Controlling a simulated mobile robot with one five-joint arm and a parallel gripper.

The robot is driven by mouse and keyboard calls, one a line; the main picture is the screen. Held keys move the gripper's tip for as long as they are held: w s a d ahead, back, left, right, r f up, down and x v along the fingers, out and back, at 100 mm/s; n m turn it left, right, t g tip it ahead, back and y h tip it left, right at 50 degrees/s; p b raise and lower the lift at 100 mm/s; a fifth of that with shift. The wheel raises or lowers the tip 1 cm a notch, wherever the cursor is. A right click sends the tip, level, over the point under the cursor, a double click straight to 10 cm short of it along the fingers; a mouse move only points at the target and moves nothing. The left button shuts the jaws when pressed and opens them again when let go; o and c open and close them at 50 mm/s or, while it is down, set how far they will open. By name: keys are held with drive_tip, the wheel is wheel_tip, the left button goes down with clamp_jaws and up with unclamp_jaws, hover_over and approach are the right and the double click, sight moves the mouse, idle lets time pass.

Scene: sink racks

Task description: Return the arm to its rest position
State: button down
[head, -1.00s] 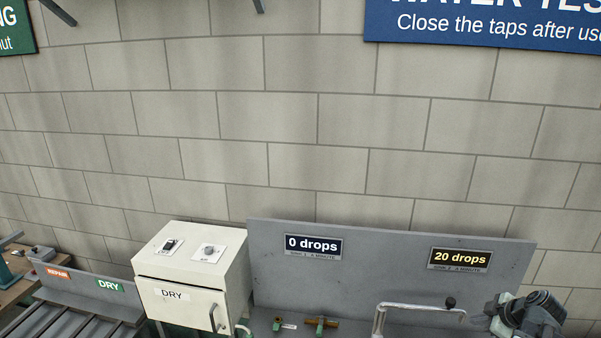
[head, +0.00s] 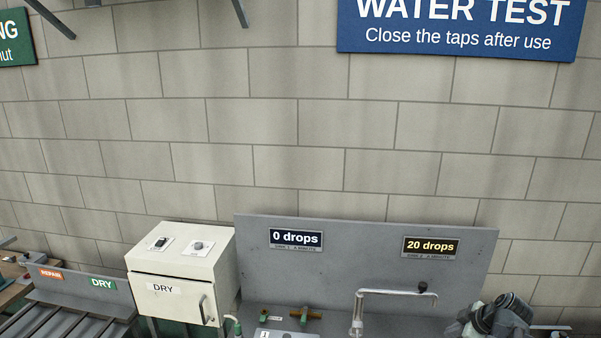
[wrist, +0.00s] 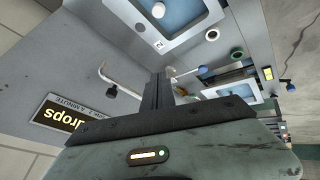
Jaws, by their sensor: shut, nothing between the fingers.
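My gripper (wrist: 157,92) shows in the wrist view with its dark fingers together and nothing between them. It is over the sink bench, apart from the basins and the curved tap. In the head view, part of my arm (head: 496,316) is folded at the bottom right, in front of the grey back panel's right end. The fingertips cannot be made out in the head view.
The back panel (head: 355,262) carries "0 drops" (head: 297,238) and "20 drops" (head: 431,246) displays. A curved tap (head: 390,293) stands before it. A cream DRY cabinet (head: 180,270) is left of it. A basin (wrist: 190,35) shows in the wrist view.

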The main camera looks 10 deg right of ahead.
drive_tip(key=a+f+m+g+b, duration=0.2)
drive_tip(key=a+f+b, duration=0.4)
drive_tip(key=a, duration=0.7)
drive_tip(key=w+a+f+m+g+b, duration=0.1)
drive_tip(key=a+f+m+g+b, duration=0.1)
drive_tip(key=a+f+b, duration=0.5)
drive_tip(key=w+a+f+m+g+h+b, duration=0.1)
drive_tip(key=a+f+m+b, duration=0.3)
drive_tip(key=a, duration=1.4)
drive_tip(key=shift+a+f+g+b, duration=0.2)
drive_tip(key=shift+f+b, duration=0.35)
drive_tip(key=shift+f, duration=0.7)
drive_tip(key=shift+a+f+g+b, duration=0.1)
drive_tip(key=shift+f+g+b, duration=0.35)
drive_tip(key=shift+f, duration=0.85)
drive_tip(key=shift+a+f+g+b, duration=0.15)
drive_tip(key=shift+f+b, duration=0.45)
drive_tip(key=shift+f, duration=0.65)
drive_tip(key=shift+r+m, duration=0.15)
drive_tip(key=shift+m, duration=0.15)
